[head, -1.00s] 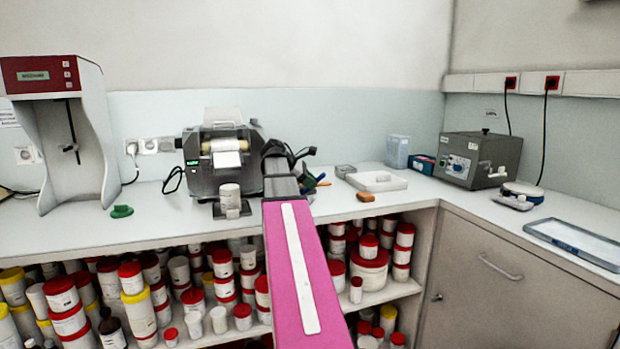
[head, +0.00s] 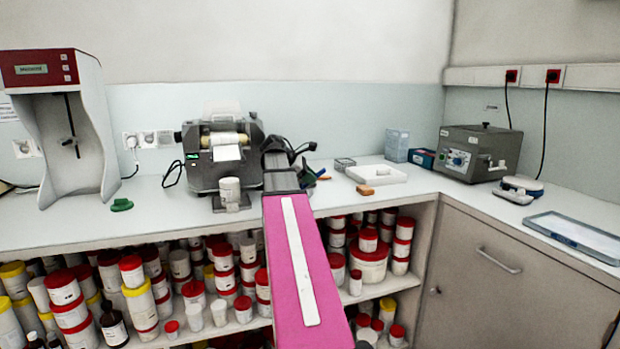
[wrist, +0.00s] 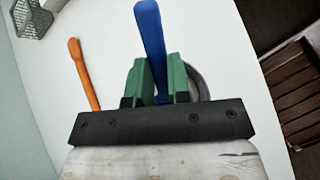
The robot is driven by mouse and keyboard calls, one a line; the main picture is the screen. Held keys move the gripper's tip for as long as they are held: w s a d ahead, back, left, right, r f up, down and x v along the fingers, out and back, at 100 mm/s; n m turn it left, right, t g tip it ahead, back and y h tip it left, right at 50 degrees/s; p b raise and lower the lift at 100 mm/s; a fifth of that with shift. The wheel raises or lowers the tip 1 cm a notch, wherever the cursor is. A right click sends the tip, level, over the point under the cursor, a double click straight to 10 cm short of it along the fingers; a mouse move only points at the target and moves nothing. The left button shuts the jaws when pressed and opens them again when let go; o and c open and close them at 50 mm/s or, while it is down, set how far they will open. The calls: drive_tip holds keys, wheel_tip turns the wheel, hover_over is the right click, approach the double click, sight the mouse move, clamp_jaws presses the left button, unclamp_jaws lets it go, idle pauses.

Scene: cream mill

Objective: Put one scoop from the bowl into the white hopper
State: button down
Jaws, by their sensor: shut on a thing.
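My gripper (wrist: 157,72) has green fingers, shut on a flat blue handle (wrist: 150,28) in the wrist view. The tool's far end is hidden, so I cannot tell whether it carries anything. A round grey rim (wrist: 201,82), possibly the bowl, shows partly behind the right finger. In the head view my arm hides most of the gripper and the bowl. The grey mill (head: 222,172) stands left of my arm, with a white part (head: 226,153) on its front; I cannot tell whether this is the hopper.
An orange tool (wrist: 84,75) lies left of the fingers. A wire basket (wrist: 32,17) is beyond it. A white cup (head: 230,190) stands before the mill. A white tray (head: 392,175) and a grey machine (head: 478,152) are to the right. Shelves of jars sit below.

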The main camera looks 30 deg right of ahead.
idle(0.4)
drive_tip(key=shift+r, duration=3.8)
drive_tip(key=shift+s, duration=0.1)
